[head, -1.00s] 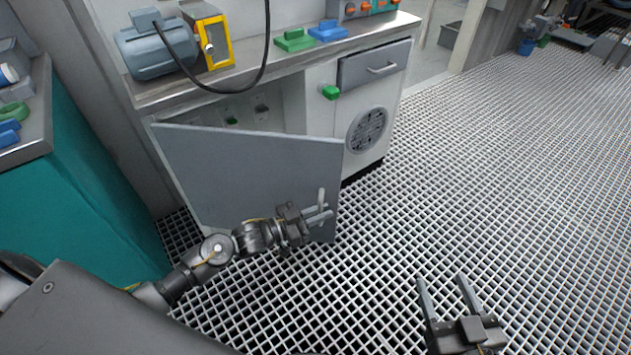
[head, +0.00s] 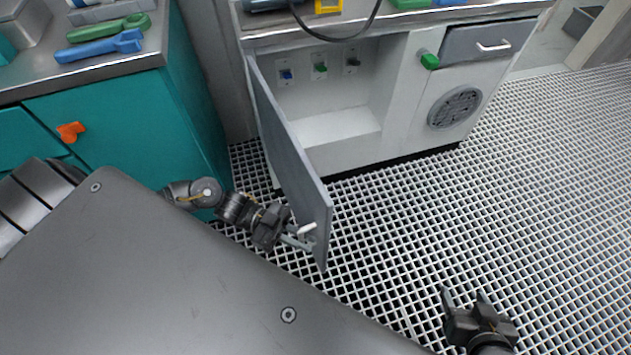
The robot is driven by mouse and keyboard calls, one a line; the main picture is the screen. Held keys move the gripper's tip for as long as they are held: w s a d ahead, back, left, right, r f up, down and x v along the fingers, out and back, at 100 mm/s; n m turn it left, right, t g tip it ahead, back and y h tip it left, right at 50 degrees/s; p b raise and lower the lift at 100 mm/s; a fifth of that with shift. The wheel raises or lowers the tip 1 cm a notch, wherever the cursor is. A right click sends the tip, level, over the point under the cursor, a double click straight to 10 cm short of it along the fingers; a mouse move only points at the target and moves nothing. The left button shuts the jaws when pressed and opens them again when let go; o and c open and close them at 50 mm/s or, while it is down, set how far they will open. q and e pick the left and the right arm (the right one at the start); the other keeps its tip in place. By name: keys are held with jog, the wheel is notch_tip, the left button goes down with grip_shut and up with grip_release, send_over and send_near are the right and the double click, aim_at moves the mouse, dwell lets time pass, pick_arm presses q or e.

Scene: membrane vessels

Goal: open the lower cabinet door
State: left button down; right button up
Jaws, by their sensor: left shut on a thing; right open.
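The lower cabinet door (head: 290,160) is a grey panel hinged at its left side. It stands wide open, swung out from the white cabinet (head: 408,110). Its pale handle (head: 307,229) is near the door's free edge, low down. Inside the cabinet are a bare floor and a back wall with blue, green and dark switches (head: 320,68). My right gripper (head: 462,296) is open and empty above the floor grating at the lower right.
A teal cabinet (head: 130,125) with tools on its top stands close to the left of my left arm. A grey drawer (head: 487,42) and a round vent (head: 455,108) are right of the opening. The floor grating (head: 560,160) is clear at right.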

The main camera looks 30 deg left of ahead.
pick_arm(q)
jog(key=shift+s+a+f, duration=0.1)
jog(key=shift+s+a, duration=0.3)
pick_arm(e)
jog(key=shift+a, duration=0.1)
pick_arm(q)
jog(key=c, duration=1.8)
grip_release()
jog(key=shift+a, duration=0.1)
jog(key=a, duration=1)
jog(key=shift+s+a+b, duration=0.3)
pick_arm(e)
jog(key=shift+w+a+r+t+y, duration=0.5)
jog(key=shift+w+a+r+t, duration=0.25)
jog(key=shift+a+r, duration=0.15)
jog(key=shift+d+f, duration=0.1)
